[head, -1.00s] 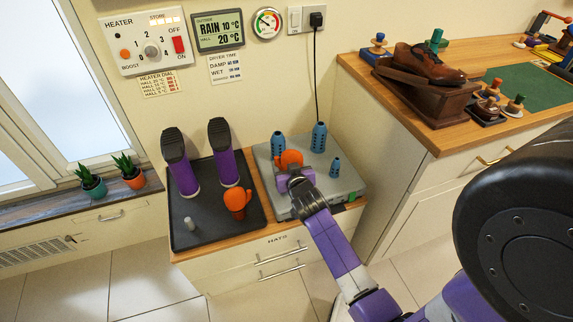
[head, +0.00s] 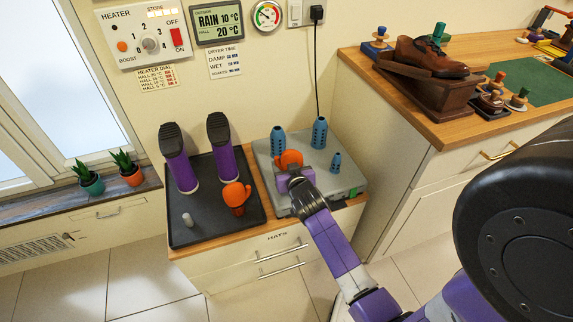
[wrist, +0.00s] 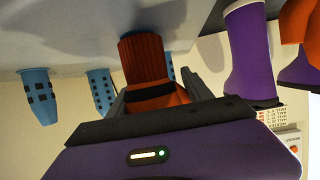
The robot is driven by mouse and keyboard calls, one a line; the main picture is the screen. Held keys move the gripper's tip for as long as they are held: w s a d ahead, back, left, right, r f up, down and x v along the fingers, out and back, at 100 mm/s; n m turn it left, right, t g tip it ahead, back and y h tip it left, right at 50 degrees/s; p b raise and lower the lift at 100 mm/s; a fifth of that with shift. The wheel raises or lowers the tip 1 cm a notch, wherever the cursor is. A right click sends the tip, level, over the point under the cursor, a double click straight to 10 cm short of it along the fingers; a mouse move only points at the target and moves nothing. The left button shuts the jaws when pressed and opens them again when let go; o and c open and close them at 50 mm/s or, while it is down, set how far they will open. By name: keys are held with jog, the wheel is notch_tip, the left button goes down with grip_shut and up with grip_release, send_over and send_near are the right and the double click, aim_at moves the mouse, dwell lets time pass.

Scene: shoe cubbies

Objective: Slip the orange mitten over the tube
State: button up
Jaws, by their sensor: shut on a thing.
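An orange mitten (head: 289,159) is in my gripper (head: 294,176), over the grey dryer board (head: 262,150). In the wrist view its ribbed cuff (wrist: 145,58) points at the board's surface. Several blue perforated tubes stand on the board: one at the back left (head: 278,140), a tall one at the back (head: 319,133) and a smaller one at the right (head: 336,163). The wrist view shows blue tubes beside the cuff, one at the far left (wrist: 38,95) and one nearer (wrist: 102,90). Whether a tube is inside the cuff is hidden.
A second orange mitten (head: 235,195), purple boots (head: 179,172) and a small grey peg (head: 187,219) are on the black tray (head: 210,228) left of the board. A wooden counter (head: 430,135) with a brown shoe stands at the right.

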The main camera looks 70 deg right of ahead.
jog(key=shift+f, duration=0.15)
jog(key=o, duration=1.4)
jog(key=v, duration=0.8)
